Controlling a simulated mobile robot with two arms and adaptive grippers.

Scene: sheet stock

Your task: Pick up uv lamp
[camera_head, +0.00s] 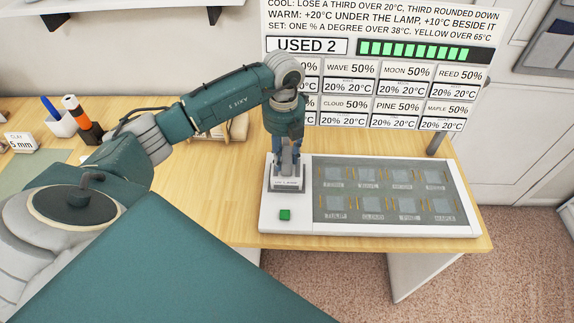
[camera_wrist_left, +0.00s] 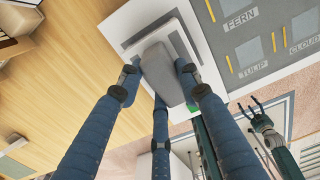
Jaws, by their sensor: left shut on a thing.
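The UV lamp (camera_wrist_left: 163,76) is a grey rounded block in the left wrist view, in a square holder (camera_head: 272,187) at the left end of the white station (camera_head: 285,228). My left gripper (camera_head: 287,160) points straight down over that holder in the head view. Its blue fingers (camera_wrist_left: 160,88) are shut around the lamp, which appears still seated in or just above the holder. In the head view the gripper hides most of the lamp. My right gripper (camera_wrist_left: 258,116) shows only in the left wrist view, apart from the station, its fingers spread and empty.
A dark panel (camera_head: 350,212) with several labelled clear squares fills the station's right part. A green button (camera_head: 285,215) sits in front of the holder. A sign board (camera_head: 400,75) stands behind. A pen cup (camera_head: 62,124) is at the left. Wooden table (camera_head: 235,225) lies bare left of the station.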

